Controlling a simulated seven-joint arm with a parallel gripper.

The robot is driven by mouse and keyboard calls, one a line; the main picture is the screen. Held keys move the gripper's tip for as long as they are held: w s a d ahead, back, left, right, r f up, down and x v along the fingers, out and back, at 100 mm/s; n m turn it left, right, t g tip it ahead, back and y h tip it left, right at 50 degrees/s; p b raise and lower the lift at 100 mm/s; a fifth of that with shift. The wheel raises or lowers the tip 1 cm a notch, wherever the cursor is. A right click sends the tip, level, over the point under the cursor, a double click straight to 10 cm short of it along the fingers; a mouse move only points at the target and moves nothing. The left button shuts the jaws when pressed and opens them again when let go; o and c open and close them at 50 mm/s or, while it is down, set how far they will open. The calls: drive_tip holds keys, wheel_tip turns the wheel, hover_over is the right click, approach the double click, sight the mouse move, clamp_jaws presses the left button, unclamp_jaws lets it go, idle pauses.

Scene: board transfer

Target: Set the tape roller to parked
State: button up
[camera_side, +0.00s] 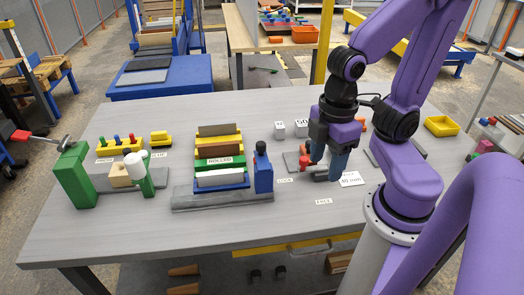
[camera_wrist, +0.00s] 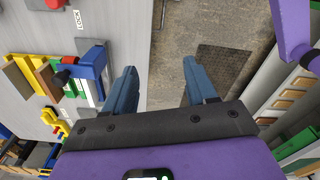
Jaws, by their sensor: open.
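A stepped stand with yellow, green and blue bars (camera_side: 222,150) sits mid-table on a grey plate; its label seems to read "ROLLED". A white cylinder (camera_side: 221,178) lies across its front, beside a blue post (camera_side: 263,175) with a black knob. To the left, a green-handled piece with a white cylinder (camera_side: 136,170) stands by a tan block. I cannot tell for certain which is the tape roller. My gripper (camera_side: 329,168) is open, over the table right of the stand, beside a red knob (camera_side: 305,162). In the wrist view, the open fingers (camera_wrist: 160,85) have nothing between them; the blue part (camera_wrist: 92,65) is to their left.
A small yellow rack (camera_side: 120,145) holds coloured pegs. A yellow tray (camera_side: 441,126) is at the far right. The front table strip is mostly clear.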

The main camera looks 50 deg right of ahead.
drive_tip(key=w+r+m, duration=0.3)
drive_tip(key=w+r, duration=0.2)
drive_tip(key=w, duration=0.7)
wheel_tip(320, 180, up, 3)
drive_tip(key=m, duration=0.3)
hover_over(262, 143)
wheel_tip(262, 143, down, 17)
drive_tip(key=shift+f, duration=0.1)
drive_tip(key=shift+c, duration=0.3)
drive_tip(key=shift+a, duration=0.1)
clamp_jaws()
